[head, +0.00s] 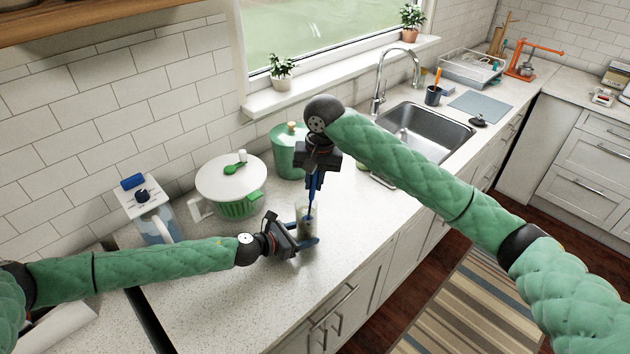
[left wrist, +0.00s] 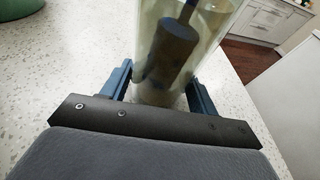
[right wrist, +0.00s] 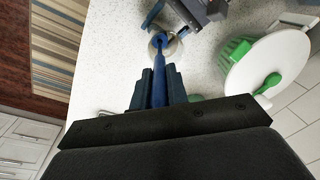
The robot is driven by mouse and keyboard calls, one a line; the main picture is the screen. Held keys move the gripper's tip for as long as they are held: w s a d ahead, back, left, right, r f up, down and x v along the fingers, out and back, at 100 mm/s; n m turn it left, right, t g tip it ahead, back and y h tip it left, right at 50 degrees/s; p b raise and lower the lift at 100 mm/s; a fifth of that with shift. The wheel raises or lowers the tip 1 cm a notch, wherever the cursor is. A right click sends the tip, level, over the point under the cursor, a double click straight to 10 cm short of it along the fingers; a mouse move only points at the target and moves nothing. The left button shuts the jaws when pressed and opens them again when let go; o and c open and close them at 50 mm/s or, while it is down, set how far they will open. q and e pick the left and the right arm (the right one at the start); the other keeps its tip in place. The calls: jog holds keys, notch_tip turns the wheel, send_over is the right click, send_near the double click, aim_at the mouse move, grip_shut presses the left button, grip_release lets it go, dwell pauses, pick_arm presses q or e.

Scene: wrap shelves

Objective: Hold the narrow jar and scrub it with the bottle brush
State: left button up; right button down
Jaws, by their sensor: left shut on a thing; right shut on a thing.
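The narrow jar (head: 302,213) is clear glass and stands upright on the counter near its front edge; it fills the upper middle of the left wrist view (left wrist: 205,75). My left gripper (head: 306,243) is shut around its lower part, a finger on each side. The bottle brush has a blue handle (head: 313,188) and a dark cylindrical head (left wrist: 172,55), which is inside the jar. My right gripper (head: 315,175) is above the jar, shut on the brush handle, which points down in the right wrist view (right wrist: 160,75).
A white-lidded green salad spinner (head: 237,205) and a green canister (head: 287,155) stand behind the jar. A pitcher (head: 150,215) is at the left. The sink (head: 430,130) lies to the right. The counter front left of the jar is clear.

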jog(key=shift+w, duration=0.6)
jog(key=shift+r, duration=2.95)
jog(key=shift+f, duration=2.95)
jog(key=shift+s, duration=0.1)
jog(key=shift+s, duration=0.55)
jog(key=shift+s+a, duration=0.25)
jog(key=shift+a, duration=0.25)
